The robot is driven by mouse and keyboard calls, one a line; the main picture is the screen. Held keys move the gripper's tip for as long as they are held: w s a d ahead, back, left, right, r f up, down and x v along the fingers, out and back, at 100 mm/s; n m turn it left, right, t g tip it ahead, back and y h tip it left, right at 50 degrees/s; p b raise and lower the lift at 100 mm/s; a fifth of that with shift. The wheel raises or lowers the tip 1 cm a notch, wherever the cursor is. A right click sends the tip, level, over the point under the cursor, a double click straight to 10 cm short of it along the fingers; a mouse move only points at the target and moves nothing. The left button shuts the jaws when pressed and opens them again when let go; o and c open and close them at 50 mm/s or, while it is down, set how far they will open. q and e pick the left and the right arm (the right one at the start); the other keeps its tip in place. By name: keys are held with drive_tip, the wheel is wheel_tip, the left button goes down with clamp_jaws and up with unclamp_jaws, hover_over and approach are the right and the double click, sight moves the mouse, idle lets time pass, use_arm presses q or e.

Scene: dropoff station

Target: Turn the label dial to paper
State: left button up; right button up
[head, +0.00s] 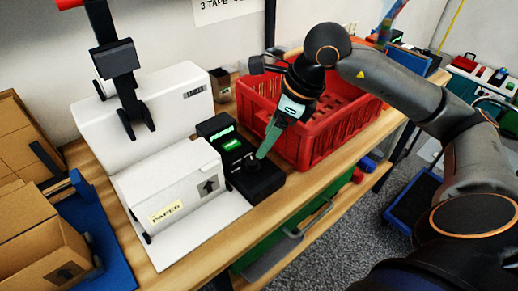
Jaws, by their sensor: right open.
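A black label unit (220,128) with lit green displays stands on the bench beside a white box. A low black block (265,181) sits at its front right. A small dark round part (250,163) on top of the block looks like the dial; its pointer and setting are too small to read. My right gripper (264,153) comes down from the upper right. It is open, with its green fingers just above the block's back edge; whether they touch the dial I cannot tell. My left gripper is not in view.
The white box (180,183) with a PAPER label lies on a white plate (190,232). A red crate (325,135) stands close behind my right gripper. A white machine with a black bracket (150,112) is behind. Cardboard boxes (30,225) fill the left.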

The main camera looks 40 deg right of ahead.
drive_tip(key=v, duration=0.4)
drive_tip(key=shift+s+r, duration=0.1)
drive_tip(key=shift+r, duration=0.3)
